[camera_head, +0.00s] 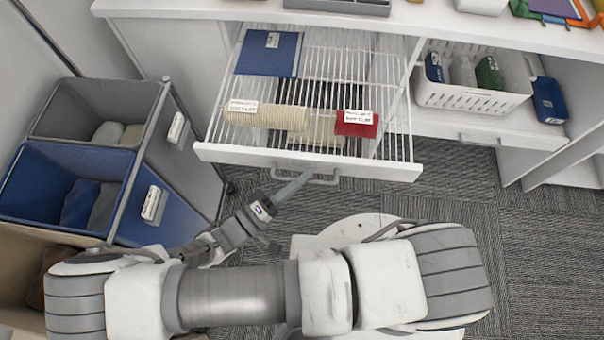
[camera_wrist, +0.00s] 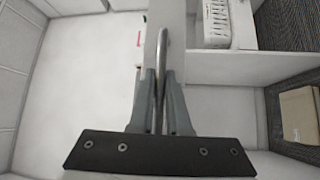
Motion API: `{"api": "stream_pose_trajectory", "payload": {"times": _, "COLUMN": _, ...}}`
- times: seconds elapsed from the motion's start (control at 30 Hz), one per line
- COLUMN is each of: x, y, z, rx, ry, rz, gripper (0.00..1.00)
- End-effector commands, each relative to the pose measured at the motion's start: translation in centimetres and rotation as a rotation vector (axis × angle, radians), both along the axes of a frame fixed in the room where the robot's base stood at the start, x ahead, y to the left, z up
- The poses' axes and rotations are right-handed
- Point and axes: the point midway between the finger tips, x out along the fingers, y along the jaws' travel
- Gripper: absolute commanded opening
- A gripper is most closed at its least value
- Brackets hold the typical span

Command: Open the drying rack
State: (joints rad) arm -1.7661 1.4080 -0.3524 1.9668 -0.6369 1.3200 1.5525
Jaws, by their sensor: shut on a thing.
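The drying rack (camera_head: 345,62) is a pull-out drawer with white wire bars and a white front panel, and it stands pulled out from under the counter. A grey bar handle (camera_head: 322,179) is on its front, and it also shows in the wrist view (camera_wrist: 162,60). My gripper (camera_head: 303,178) is at the handle in the head view. In the wrist view my gripper (camera_wrist: 160,88) has its two fingers closed on either side of the handle bar. A blue folded item (camera_head: 268,54), a cream roll (camera_head: 262,116) and a red roll (camera_head: 357,123) lie on the rack.
Fabric hampers, one with a blue lining (camera_head: 65,185), stand close at the left. A white basket (camera_head: 472,85) and a blue container (camera_head: 549,100) sit on a shelf at the right. Carpet floor (camera_head: 465,195) is open in front and to the right.

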Motion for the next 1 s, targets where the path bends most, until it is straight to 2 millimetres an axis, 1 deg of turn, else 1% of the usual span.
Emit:
{"api": "stream_pose_trajectory", "payload": {"times": 0.2, "x": 0.01, "y": 0.04, "z": -0.03, "rx": 0.001, "ry": 0.001, "rz": 0.001, "gripper": 0.0}}
{"api": "stream_pose_trajectory", "payload": {"times": 0.23, "x": 0.01, "y": 0.04, "z": -0.03, "rx": 0.001, "ry": 0.001, "rz": 0.001, "gripper": 0.18}}
{"api": "stream_pose_trajectory", "payload": {"times": 0.37, "x": 0.02, "y": 0.04, "z": -0.03, "rx": 0.001, "ry": 0.001, "rz": 0.0, "gripper": 0.42}}
{"api": "stream_pose_trajectory", "payload": {"times": 0.4, "x": 0.03, "y": 0.03, "z": -0.03, "rx": 0.001, "ry": 0.001, "rz": 0.0, "gripper": 0.45}}
{"api": "stream_pose_trajectory", "payload": {"times": 1.0, "x": 0.3, "y": 0.37, "z": -0.27, "rx": 0.002, "ry": -0.001, "rz": -0.006, "gripper": 0.45}}
